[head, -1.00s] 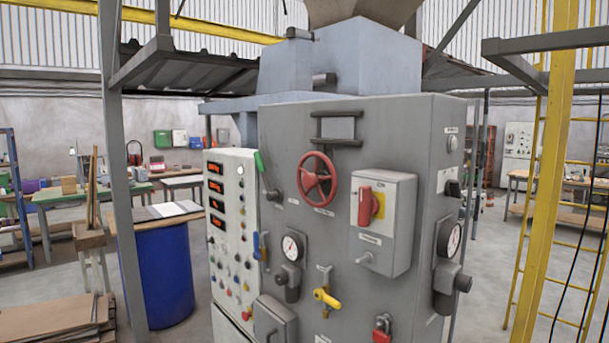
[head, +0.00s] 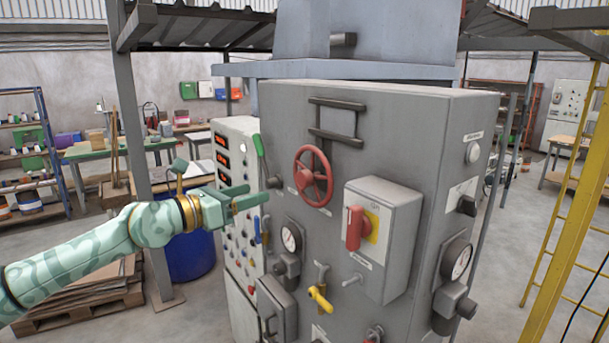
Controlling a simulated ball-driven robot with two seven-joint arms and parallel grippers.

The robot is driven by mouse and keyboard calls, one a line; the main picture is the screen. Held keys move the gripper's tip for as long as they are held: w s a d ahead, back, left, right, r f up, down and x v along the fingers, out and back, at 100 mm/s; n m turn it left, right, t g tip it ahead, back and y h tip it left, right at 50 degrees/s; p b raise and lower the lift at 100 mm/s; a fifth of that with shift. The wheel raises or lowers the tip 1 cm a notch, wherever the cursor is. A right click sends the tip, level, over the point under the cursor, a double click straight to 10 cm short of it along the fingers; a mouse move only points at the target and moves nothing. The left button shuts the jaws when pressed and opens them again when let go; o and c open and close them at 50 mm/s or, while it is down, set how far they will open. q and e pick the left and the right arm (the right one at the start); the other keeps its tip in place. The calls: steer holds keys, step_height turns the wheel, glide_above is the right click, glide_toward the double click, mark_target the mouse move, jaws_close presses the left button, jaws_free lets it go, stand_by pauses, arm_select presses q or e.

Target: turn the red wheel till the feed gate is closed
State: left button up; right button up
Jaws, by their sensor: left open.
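The red wheel (head: 314,176) is a spoked handwheel on the upper left of the grey cabinet's front face. My left gripper (head: 252,195) is open and empty, left of the wheel and apart from it. Its fingers point right, in front of the side control panel, a little lower than the wheel's hub. I cannot make out the feed gate itself. My right gripper does not show.
A blue barrel (head: 190,257) stands behind my left arm.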

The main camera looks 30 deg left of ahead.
arm_select(q)
steer(key=p, duration=0.2)
glide_toward(301, 179)
steer(key=p+x, duration=0.2)
steer(key=x, duration=0.9)
steer(key=shift+w, duration=0.25)
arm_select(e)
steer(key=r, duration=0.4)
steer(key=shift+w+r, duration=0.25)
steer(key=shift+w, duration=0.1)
